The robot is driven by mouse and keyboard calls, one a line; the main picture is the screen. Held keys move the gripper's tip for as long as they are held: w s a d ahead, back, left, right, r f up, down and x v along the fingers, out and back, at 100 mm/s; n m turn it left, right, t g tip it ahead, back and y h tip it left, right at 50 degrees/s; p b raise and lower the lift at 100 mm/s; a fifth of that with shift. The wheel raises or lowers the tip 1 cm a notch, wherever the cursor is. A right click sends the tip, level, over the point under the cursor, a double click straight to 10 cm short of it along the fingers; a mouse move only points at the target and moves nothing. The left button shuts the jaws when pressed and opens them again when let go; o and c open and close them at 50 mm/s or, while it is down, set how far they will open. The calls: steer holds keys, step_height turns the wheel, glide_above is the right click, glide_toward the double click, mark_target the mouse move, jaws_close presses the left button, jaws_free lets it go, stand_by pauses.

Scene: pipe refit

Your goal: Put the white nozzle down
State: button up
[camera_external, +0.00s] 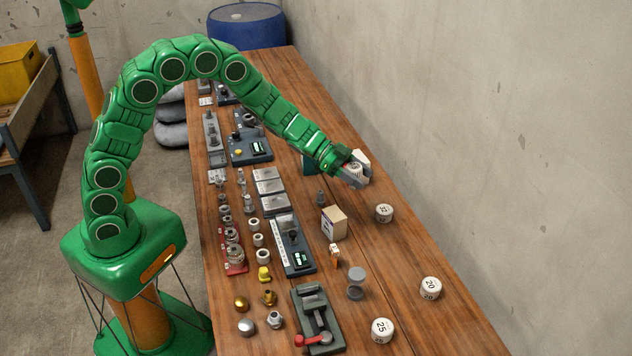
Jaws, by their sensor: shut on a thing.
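My gripper (357,176) is at the right side of the long wooden table (390,262), near the wall. Its jaws are shut on a small pale piece (355,164), the white nozzle by the task's name. The jaws hide much of it, and its shape is hard to make out. I cannot tell whether it touches the table top. My green arm arches over the table from the left.
White numbered cylinders stand below and right of the gripper: 32 (384,213), 20 (430,288) and 25 (382,330). A beige box (334,221) and a grey spool (356,283) stand nearer the middle.

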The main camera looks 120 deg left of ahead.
steer(key=s+a+f, duration=0.1)
steer(key=s+a, duration=0.6)
steer(key=s, duration=0.1)
steer(key=s+a+f, duration=0.1)
steer(key=s+a, duration=0.5)
steer(key=s, duration=0.2)
steer(key=s+a+f, duration=0.1)
steer(key=s+a, duration=0.6)
steer(key=s, duration=0.1)
steer(key=shift+s+a, duration=0.3)
steer(key=shift+s, duration=0.1)
steer(key=shift+s+a, duration=0.1)
steer(key=shift+a, duration=0.1)
steer(key=shift+w+a+f, duration=1.05)
steer(key=shift+a+f, duration=0.5)
steer(key=shift+a, duration=0.35)
steer(key=shift+w+a+f, duration=1.05)
steer(key=shift+a+f, duration=0.45)
steer(key=shift+a, duration=0.45)
steer(key=shift+w+a+f, duration=1.05)
steer(key=shift+a+f, duration=0.5)
steer(key=shift+a, duration=0.35)
steer(key=shift+f, duration=0.1)
steer(key=shift+w+a+f, duration=0.15)
steer(key=shift+a+f, duration=0.15)
steer(key=shift+f, duration=1.45)
